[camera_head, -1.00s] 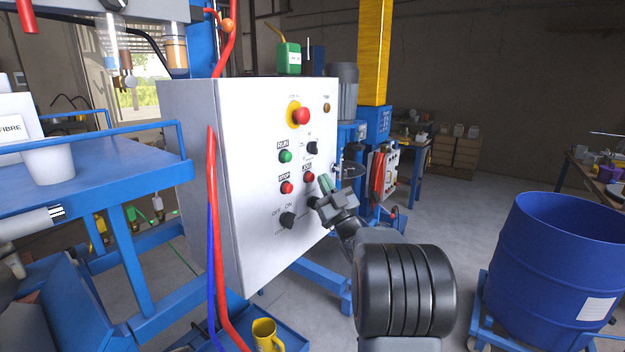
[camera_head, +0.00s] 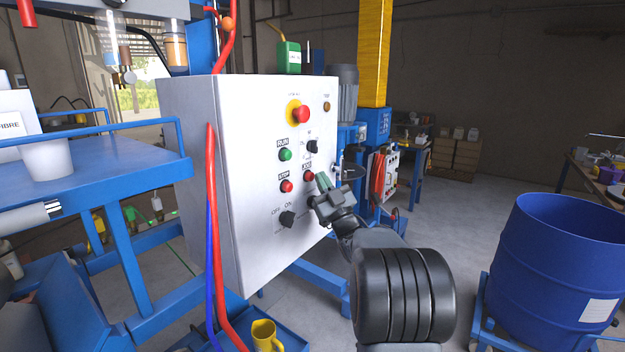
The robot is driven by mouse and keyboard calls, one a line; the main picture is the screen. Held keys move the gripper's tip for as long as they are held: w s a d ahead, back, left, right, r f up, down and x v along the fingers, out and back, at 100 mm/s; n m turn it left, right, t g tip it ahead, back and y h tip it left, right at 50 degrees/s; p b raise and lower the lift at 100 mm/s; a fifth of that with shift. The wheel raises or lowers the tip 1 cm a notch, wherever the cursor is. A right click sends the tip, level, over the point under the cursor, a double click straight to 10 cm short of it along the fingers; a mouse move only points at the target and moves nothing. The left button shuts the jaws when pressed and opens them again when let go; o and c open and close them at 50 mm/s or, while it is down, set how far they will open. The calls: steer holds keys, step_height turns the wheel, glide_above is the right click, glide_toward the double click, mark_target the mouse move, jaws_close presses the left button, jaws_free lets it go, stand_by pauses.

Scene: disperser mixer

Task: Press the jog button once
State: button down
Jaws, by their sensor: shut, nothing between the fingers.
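The grey control panel (camera_head: 240,150) stands in the middle of the view, its face turned to the right. A small red button (camera_head: 308,176) with a label above it sits on the right part of the face; the label is too small to read for sure as the jog label. My gripper (camera_head: 320,188) is shut and empty, just below and to the right of this red button, close to the panel. I cannot tell whether its tips touch the panel. The button is still visible beside the fingers.
The panel also bears a green RUN button (camera_head: 285,154), a red STOP button (camera_head: 287,186), an OFF/ON switch (camera_head: 287,219), a black selector (camera_head: 313,147) and a red emergency stop (camera_head: 302,114). Red and blue hoses (camera_head: 213,230) hang at its left edge. A blue drum (camera_head: 555,260) stands right.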

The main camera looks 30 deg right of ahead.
steer(key=shift+w+a+b, duration=0.2)
steer(key=shift+w+b, duration=0.25)
steer(key=shift+w, duration=0.05)
stand_by(0.7)
steer(key=shift+s, duration=0.1)
steer(key=shift+s+d+b, duration=0.4)
steer(key=shift+s+b, duration=0.35)
steer(key=shift+b, duration=0.05)
steer(key=shift+s+d+b, duration=0.35)
steer(key=shift+s+b, duration=0.15)
steer(key=shift+s, duration=0.25)
steer(key=shift+s+d+b, duration=0.3)
steer(key=shift+s+b, duration=0.25)
steer(key=shift+s, duration=0.25)
steer(key=shift+s+d+b, duration=0.35)
steer(key=shift+s+b, duration=0.15)
steer(key=shift+s, duration=0.25)
